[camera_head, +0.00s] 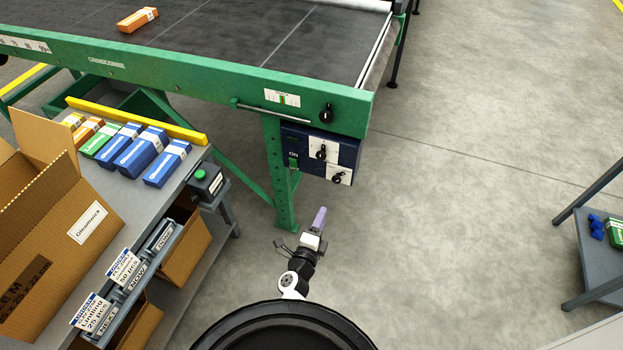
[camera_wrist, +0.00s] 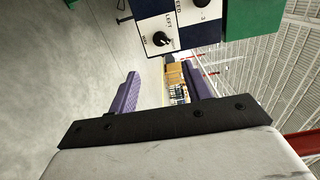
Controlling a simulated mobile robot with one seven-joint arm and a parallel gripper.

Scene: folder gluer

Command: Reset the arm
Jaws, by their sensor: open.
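My gripper (camera_head: 318,222) is in front of the green conveyor frame's leg, with its purple fingers pointing toward the control box. In the wrist view my gripper (camera_wrist: 162,95) shows its two purple fingers spread wide apart with nothing between them. The arm is folded close to my round black base at the bottom of the head view. The blue and white control box (camera_head: 320,155) with black knobs hangs under the conveyor's corner, and it also shows at the top of the wrist view (camera_wrist: 165,30). My gripper appears apart from it.
The conveyor (camera_head: 230,40) carries an orange box (camera_head: 138,19). A grey bench (camera_head: 150,205) at left holds an open cardboard carton (camera_head: 65,225), several coloured boxes and a green-button box (camera_head: 206,182). A grey table (camera_head: 590,260) stands far right. Floor between is clear.

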